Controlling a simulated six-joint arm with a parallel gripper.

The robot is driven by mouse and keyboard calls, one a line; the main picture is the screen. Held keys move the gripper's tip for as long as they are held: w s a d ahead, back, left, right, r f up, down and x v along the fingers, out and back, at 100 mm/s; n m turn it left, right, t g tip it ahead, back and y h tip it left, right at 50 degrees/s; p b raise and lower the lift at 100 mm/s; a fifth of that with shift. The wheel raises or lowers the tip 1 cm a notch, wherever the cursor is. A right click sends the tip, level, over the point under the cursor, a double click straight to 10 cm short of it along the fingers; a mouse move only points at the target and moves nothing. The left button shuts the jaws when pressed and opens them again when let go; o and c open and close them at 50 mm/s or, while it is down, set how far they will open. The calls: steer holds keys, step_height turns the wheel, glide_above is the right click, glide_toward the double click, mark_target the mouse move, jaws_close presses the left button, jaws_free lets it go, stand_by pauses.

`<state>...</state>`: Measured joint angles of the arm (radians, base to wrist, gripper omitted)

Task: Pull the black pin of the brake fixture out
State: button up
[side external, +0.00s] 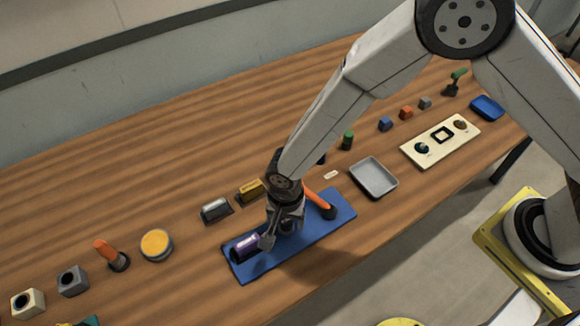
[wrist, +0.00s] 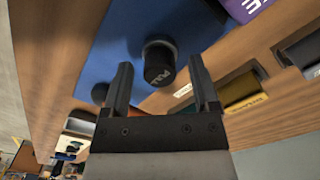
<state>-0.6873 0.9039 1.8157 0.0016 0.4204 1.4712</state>
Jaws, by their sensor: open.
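The brake fixture is a blue plate (side external: 243,268) on the wooden table, with a purple roller (side external: 246,245) at its left end and an orange lever (side external: 318,200) at its right. The black pin (wrist: 159,62), with lettering on its top, stands on the blue plate in the wrist view. My gripper (wrist: 161,88) is open, with one finger on each side of the pin in that view. I cannot tell whether the fingers touch it. In the side view my gripper (side external: 278,232) is over the middle of the plate and mostly hides the pin.
A grey tray (side external: 373,178) lies right of the plate. A silver roller (side external: 215,208) and a yellow block (side external: 250,189) lie behind it. A cream panel (side external: 440,142) lies farther right.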

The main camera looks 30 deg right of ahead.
jaws_close()
stand_by(1.3)
